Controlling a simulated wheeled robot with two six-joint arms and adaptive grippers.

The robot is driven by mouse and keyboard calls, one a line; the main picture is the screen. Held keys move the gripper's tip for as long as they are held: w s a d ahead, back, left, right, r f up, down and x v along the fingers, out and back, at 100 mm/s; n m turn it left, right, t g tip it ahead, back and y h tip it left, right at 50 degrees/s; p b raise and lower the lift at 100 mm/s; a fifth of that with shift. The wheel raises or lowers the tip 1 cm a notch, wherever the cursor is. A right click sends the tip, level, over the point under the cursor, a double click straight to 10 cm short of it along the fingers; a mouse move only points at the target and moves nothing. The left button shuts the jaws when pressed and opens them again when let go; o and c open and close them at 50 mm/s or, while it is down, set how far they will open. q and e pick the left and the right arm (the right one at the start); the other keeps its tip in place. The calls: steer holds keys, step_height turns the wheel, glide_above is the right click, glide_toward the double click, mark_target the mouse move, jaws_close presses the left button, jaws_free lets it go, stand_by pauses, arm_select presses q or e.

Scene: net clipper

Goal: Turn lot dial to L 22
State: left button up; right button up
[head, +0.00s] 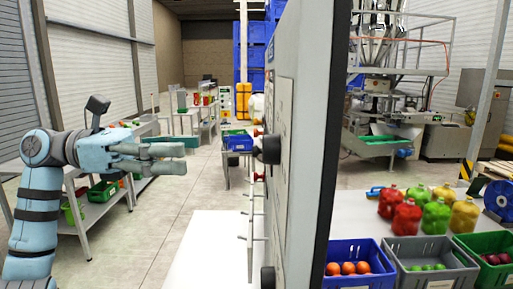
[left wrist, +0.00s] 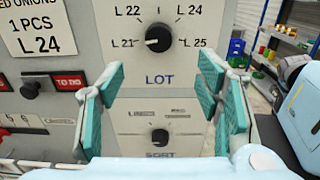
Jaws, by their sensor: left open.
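The lot dial (left wrist: 158,39) is a black round knob on the grey panel, above the word LOT. Marks L 21, L 22, L 24 and L 25 stand around it, and its white pointer mark points left, towards L 21. My left gripper (left wrist: 160,95) is open and empty, its teal finger pads apart in front of the panel, below and to either side of the dial. In the head view my left gripper (head: 182,159) is left of the panel (head: 297,130), which shows nearly edge-on. A black knob (head: 268,149) sticks out of it there. My right gripper is out of view.
The sort dial (left wrist: 160,137) sits below the lot dial. A small black knob (left wrist: 30,88) and a red button label (left wrist: 68,82) are at the left. Crates (head: 358,254) and coloured jugs (head: 436,216) stand right of the panel. Between gripper and panel looks clear.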

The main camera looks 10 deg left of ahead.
mark_target(271, 149)
arm_select(q)
steer(key=p+x, duration=0.3)
steer(key=x, duration=0.9)
steer(key=shift+d, duration=0.35)
steer(key=shift+w, duration=0.1)
steer(key=shift+c, duration=0.6)
steer(key=c, duration=1)
steer(key=shift+c, duration=0.2)
